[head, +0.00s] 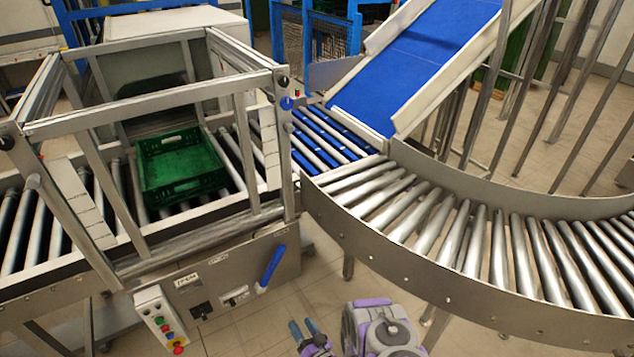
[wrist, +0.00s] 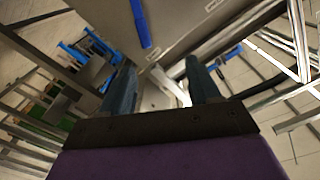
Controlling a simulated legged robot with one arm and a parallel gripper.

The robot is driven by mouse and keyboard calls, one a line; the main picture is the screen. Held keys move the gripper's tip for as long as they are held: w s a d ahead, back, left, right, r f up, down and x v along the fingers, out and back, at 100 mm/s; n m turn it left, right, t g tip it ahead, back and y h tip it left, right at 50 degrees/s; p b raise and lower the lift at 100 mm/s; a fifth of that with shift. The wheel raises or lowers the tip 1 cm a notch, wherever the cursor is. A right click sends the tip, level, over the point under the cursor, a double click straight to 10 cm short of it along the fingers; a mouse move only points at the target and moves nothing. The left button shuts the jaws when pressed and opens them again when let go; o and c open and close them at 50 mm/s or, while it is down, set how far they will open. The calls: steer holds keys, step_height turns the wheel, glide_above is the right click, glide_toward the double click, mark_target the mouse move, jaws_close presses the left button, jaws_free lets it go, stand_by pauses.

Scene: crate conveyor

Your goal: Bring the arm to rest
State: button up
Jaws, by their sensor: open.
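My gripper (head: 304,330) is low in the head view, near the bottom edge, in front of the conveyor machine. Its two blue-grey fingers stand apart with nothing between them. In the wrist view my gripper (wrist: 160,88) also shows its fingers spread and empty, pointing toward the machine's metal front. Part of my purple and grey arm shows beside it at the bottom of the head view.
A green crate (head: 181,168) sits on rollers inside a metal frame (head: 150,97) at left. A blue lever (head: 270,268) and a button box (head: 160,318) are on the machine's front. A curved roller conveyor (head: 470,245) runs right; a blue belt (head: 415,60) slopes up behind. Tiled floor shows below.

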steer(key=w+d+r+n+g+h, duration=0.35)
steer(key=w+d+r, duration=0.25)
steer(key=w+r, duration=0.5)
steer(key=s+d+r+m+g+h, duration=0.1)
steer(key=s+d+r+g+h, duration=0.1)
steer(key=d+r, duration=0.45)
steer(key=s+d+r+g+h, duration=0.1)
steer(key=d+r+g+h, duration=0.2)
steer(key=r, duration=0.6)
steer(key=s+d+r+m+g+h, duration=0.1)
steer(key=s+d+r+g, duration=0.1)
steer(key=s+r, duration=0.5)
steer(key=s+d+r+m+g+h, duration=0.1)
steer(key=s+d+r+g, duration=0.15)
steer(key=s+r, duration=0.45)
steer(key=s+r+g, duration=0.2)
steer(key=s+r, duration=0.2)
steer(key=s, duration=1.1)
steer(key=s+a+r+g+y, duration=0.1)
steer(key=s+r+g, duration=0.1)
steer(key=s, duration=1.3)
steer(key=shift+a+r, duration=0.15)
steer(key=shift+r, duration=0.7)
